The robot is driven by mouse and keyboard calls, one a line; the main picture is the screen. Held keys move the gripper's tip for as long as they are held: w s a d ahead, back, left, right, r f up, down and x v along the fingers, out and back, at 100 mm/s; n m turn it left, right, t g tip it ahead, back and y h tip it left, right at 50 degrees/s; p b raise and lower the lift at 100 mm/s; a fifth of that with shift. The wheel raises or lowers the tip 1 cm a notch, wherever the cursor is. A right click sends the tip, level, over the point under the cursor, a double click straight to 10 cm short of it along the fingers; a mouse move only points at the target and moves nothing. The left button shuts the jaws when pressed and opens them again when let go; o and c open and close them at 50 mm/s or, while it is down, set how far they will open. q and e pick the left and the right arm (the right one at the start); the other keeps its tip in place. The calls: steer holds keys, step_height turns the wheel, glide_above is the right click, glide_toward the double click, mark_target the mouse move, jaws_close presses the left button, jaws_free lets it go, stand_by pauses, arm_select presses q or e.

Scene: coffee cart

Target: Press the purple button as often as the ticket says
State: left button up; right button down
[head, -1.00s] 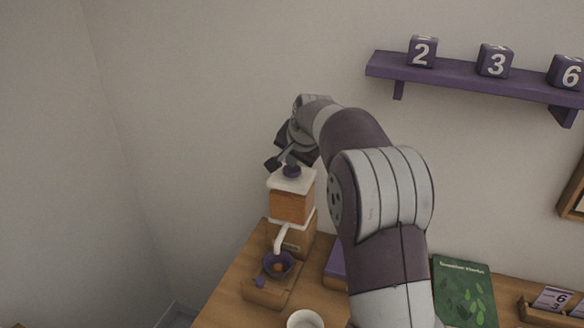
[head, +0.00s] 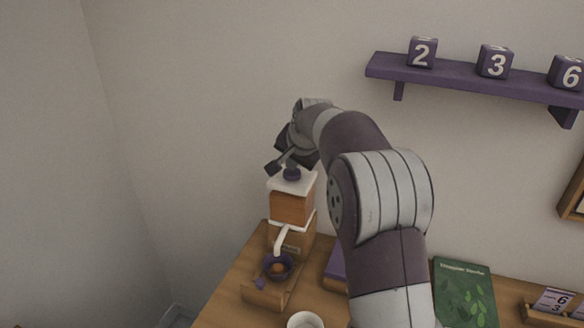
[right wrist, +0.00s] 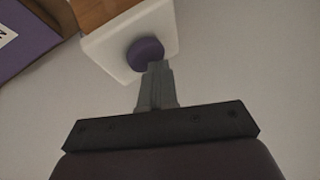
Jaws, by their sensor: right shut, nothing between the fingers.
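The purple button (head: 292,174) sits on the white top of a wood-and-white coffee machine (head: 291,208). In the right wrist view the button (right wrist: 146,52) is round and stands on the white top (right wrist: 110,48). My right gripper (head: 290,164) is shut and empty, with its fingertips at the button. In the right wrist view the fingertips (right wrist: 156,68) overlap the button's edge; I cannot tell whether they touch it or how far it is pressed. A ticket-like card (head: 556,299) with a 6 and a smaller mark stands in a wooden holder at the lower right. My left gripper is out of view.
A purple shelf (head: 470,78) holds number blocks 2, 3 and 6. A purple cup-like part (head: 278,267) sits under the machine's spout. A white cup (head: 304,321), a green book (head: 464,292) and a purple box (head: 336,266) are on the wooden counter.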

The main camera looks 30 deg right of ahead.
mark_target(293, 173)
steer(key=shift+r+p, duration=0.85)
steer(key=shift+r, duration=0.2)
step_height(293, 173, up, 5)
steer(key=p, duration=0.4)
steer(key=s+a+f+n+g+y, duration=0.1)
steer(key=s+a+f+n+g, duration=0.2)
steer(key=s+a+f+n, duration=0.65)
steer(key=s+a+f+n+g, duration=0.1)
steer(key=s+a+f, duration=0.2)
steer(key=s, duration=0.6)
steer(key=s+a+f+n+g, duration=0.1)
steer(key=s+a+f, duration=0.3)
steer(key=s+f, duration=0.2)
steer(key=s, duration=0.2)
steer(key=shift+s+a+g+y, duration=0.2)
steer(key=shift+s+g+y, duration=0.1)
steer(key=shift+s+g, duration=0.1)
